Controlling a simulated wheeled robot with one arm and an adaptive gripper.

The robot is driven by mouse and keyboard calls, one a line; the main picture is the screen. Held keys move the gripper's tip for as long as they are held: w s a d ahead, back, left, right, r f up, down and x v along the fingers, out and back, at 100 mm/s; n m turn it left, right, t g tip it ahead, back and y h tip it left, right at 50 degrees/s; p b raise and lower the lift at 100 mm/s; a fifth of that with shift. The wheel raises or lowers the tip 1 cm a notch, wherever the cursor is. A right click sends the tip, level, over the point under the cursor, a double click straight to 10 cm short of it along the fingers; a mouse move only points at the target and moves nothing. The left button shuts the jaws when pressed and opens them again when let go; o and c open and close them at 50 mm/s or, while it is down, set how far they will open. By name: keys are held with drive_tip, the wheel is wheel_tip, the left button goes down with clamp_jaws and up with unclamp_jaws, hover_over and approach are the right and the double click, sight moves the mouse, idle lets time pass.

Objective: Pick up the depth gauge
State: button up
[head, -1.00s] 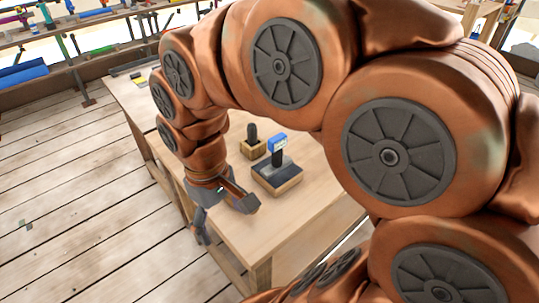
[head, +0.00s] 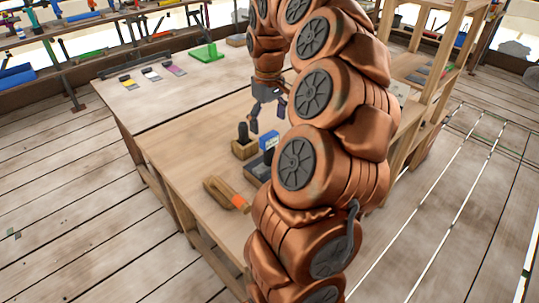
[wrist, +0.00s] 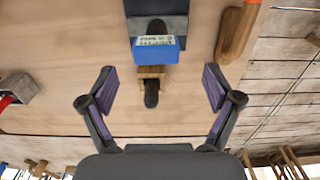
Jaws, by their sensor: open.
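What looks like the depth gauge has a blue head (head: 268,142) with a white label and a dark body, partly hidden by my arm in the head view. In the wrist view its blue head (wrist: 155,50) is at the top centre, beyond my fingertips, with a grey base behind it. My gripper (head: 267,117) is open and empty above the table on the far side of the gauge. In the wrist view my gripper (wrist: 160,85) has its two fingers wide apart, touching nothing visible.
A wooden block with a dark upright knob (head: 243,142) stands beside the gauge; it shows between my fingers in the wrist view (wrist: 150,84). An orange-marked wooden piece (head: 226,194) lies nearer on the table (head: 185,150). A green object (head: 206,53) is farther back.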

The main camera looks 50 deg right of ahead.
sight(269, 135)
drive_tip(key=shift+s+d+f, duration=0.1)
drive_tip(key=shift+d+f, duration=0.05)
drive_tip(key=shift+d, duration=0.2)
drive_tip(key=shift+f, duration=0.25)
drive_tip(key=shift+a+f+p, duration=0.15)
drive_tip(key=shift+f+p, duration=1.1)
drive_tip(key=shift+f, duration=2.4)
drive_tip(key=shift+c, duration=0.2)
drive_tip(key=c, duration=1.5)
drive_tip(key=shift+o, duration=0.2)
drive_tip(key=shift+r, duration=0.15)
